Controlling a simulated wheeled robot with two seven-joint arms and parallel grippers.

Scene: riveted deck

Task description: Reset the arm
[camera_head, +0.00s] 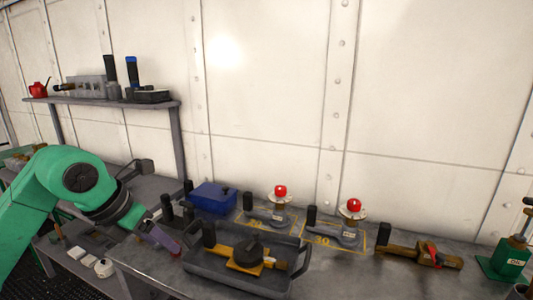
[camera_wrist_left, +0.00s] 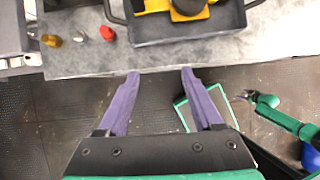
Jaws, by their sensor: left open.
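My left arm comes in from the left in the head view, with its gripper (camera_head: 165,240) low over the front left of the workbench, left of the grey tray. In the left wrist view the left gripper (camera_wrist_left: 160,73) shows two purple fingers spread apart with nothing between them. The fingertips are just short of the bench's front edge and the tray. A green jointed link (camera_wrist_left: 290,122), which looks like part of my right arm, shows at the right of the left wrist view.
The grey tray (camera_head: 205,268) holds a yellow-brown part with a black knob. A shelf (camera_head: 105,101) is behind left.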

